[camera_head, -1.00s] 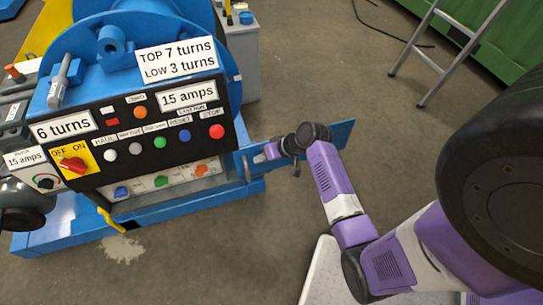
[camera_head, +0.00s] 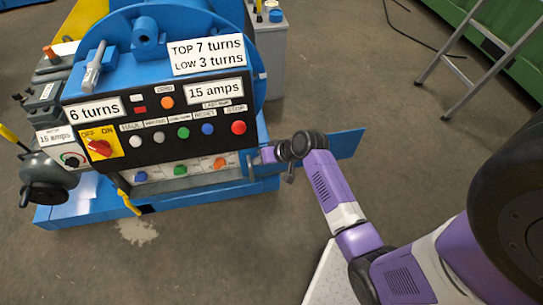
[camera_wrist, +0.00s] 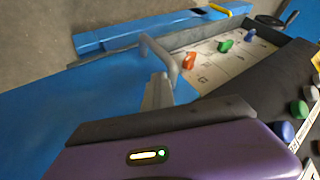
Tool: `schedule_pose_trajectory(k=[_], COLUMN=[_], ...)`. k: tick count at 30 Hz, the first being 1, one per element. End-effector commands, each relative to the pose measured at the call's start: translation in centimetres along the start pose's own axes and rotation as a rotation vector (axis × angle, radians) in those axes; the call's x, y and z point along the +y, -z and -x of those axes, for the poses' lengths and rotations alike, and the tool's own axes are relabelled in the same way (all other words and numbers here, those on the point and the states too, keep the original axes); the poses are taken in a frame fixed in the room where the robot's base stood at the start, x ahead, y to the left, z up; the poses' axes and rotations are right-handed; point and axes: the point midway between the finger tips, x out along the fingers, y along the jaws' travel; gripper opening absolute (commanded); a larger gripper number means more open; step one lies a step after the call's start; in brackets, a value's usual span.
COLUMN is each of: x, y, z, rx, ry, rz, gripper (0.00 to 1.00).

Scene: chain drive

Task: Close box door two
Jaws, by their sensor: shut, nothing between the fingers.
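The blue door panel (camera_head: 342,146) stands open, sticking out to the right from the lower box (camera_head: 187,171) of the blue machine. In the wrist view the door (camera_wrist: 45,112) fills the left side, and the open box (camera_wrist: 212,62) shows orange, green and blue knobs inside. A grey bent bar (camera_wrist: 160,54) stands between the door face and the box opening. My gripper (camera_wrist: 158,90) is shut and empty, its grey fingertips close to this bar; I cannot tell whether they touch. In the head view my gripper (camera_head: 266,154) is at the box's right end, partly hidden by my wrist.
The control panel (camera_head: 160,125) with several coloured buttons lies above the box. The blue base beam (camera_head: 90,213) runs along the floor. A ladder (camera_head: 478,60) and green container (camera_head: 520,65) stand at the back right. Concrete floor is clear in front.

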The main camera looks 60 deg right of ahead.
Motion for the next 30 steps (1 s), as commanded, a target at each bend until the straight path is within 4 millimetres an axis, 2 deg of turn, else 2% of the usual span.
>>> schedule_pose_trajectory(k=[1,30], x=[-1.9,-31.2], y=[0.0,-0.3], z=[-0.6,-18.4], rx=[-0.006,0.000], ry=[0.006,0.008], rz=[0.008,0.006], gripper=[0.00,0.00])
